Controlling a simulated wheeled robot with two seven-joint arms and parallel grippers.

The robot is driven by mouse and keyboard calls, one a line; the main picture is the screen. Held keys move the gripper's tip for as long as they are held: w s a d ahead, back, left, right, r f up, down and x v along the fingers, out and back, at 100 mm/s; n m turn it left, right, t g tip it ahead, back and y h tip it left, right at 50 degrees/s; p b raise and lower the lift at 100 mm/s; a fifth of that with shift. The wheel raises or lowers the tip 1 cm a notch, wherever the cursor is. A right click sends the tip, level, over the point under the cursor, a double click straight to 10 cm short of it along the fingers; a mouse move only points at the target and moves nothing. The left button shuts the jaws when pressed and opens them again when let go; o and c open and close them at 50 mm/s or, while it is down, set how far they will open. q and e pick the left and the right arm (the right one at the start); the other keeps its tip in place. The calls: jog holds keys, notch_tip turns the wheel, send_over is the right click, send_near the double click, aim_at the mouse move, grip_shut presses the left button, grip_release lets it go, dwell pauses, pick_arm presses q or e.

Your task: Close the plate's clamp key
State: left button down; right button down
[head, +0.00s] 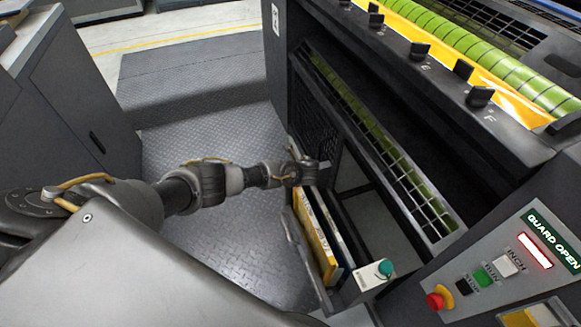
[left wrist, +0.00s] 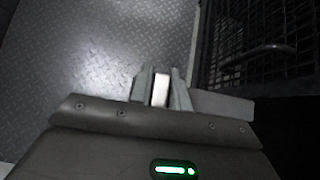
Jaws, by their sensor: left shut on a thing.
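My left gripper (head: 308,172) is low in front of the press, by the upper end of a narrow open compartment. In the left wrist view its two fingers (left wrist: 160,88) are shut on a small white piece (left wrist: 160,90), with only its pale face showing between them. I cannot tell whether this piece is the clamp key. The head view shows the gripper too small to make out what it holds. A yellow plate-like panel (head: 316,238) stands in the compartment just below the gripper. My right gripper is not in view.
The dark press (head: 350,75) has a barred guard (head: 385,150) and several black knobs along its top. A white block with a teal knob (head: 384,268) is at the compartment's near end. The control panel (head: 510,265) reads GUARD OPEN. Metal floor (head: 220,255) is clear at left.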

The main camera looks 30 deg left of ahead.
pick_arm(q)
jog(key=c, duration=1.4)
grip_release()
jog(key=shift+o, duration=0.2)
